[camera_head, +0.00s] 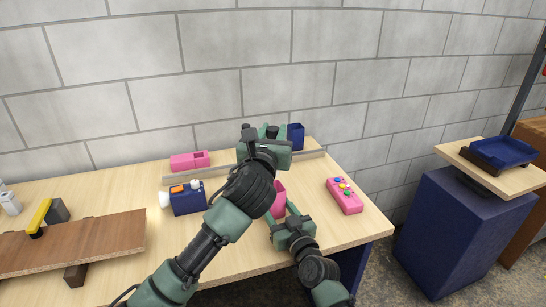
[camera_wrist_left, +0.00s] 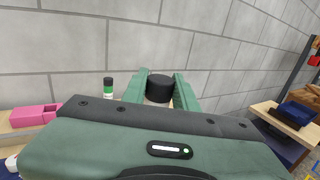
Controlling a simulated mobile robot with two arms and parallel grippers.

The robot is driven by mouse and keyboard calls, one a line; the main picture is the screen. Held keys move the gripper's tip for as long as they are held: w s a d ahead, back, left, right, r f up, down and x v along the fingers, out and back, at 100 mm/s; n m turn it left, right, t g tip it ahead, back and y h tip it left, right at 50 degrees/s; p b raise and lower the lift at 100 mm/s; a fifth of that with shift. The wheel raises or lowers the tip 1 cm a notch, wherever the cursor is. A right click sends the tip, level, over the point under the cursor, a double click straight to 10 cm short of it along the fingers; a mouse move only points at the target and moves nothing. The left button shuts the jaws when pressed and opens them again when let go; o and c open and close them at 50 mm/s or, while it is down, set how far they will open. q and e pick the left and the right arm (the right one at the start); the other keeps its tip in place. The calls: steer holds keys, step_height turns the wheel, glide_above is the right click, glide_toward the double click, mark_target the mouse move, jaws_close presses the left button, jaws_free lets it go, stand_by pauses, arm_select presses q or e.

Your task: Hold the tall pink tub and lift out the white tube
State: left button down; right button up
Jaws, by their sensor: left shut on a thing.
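The pink tub (camera_head: 279,201) shows only in part in the head view, behind my left arm. My right gripper (camera_head: 281,212) comes from the near side with its fingers on either side of the tub, shut on it. My left gripper (camera_head: 268,132) is above and beyond the tub. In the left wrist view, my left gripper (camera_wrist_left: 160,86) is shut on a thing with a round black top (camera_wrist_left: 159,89). I take this for the white tube; its body is hidden behind the gripper, so I cannot tell how far it stands above the tub.
A black-capped bottle with a green band (camera_wrist_left: 108,89) stands at the back. A low pink box (camera_head: 190,161), a navy box (camera_head: 188,200), a navy bin (camera_head: 296,137) and a pink button box (camera_head: 345,196) are on the table. A brown board (camera_head: 75,243) lies left. A navy tray (camera_head: 502,152) is far right.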

arm_select(q)
steer(key=shift+r, duration=2)
arm_select(e)
steer(key=o, duration=1.4)
steer(key=shift+o, duration=0.2)
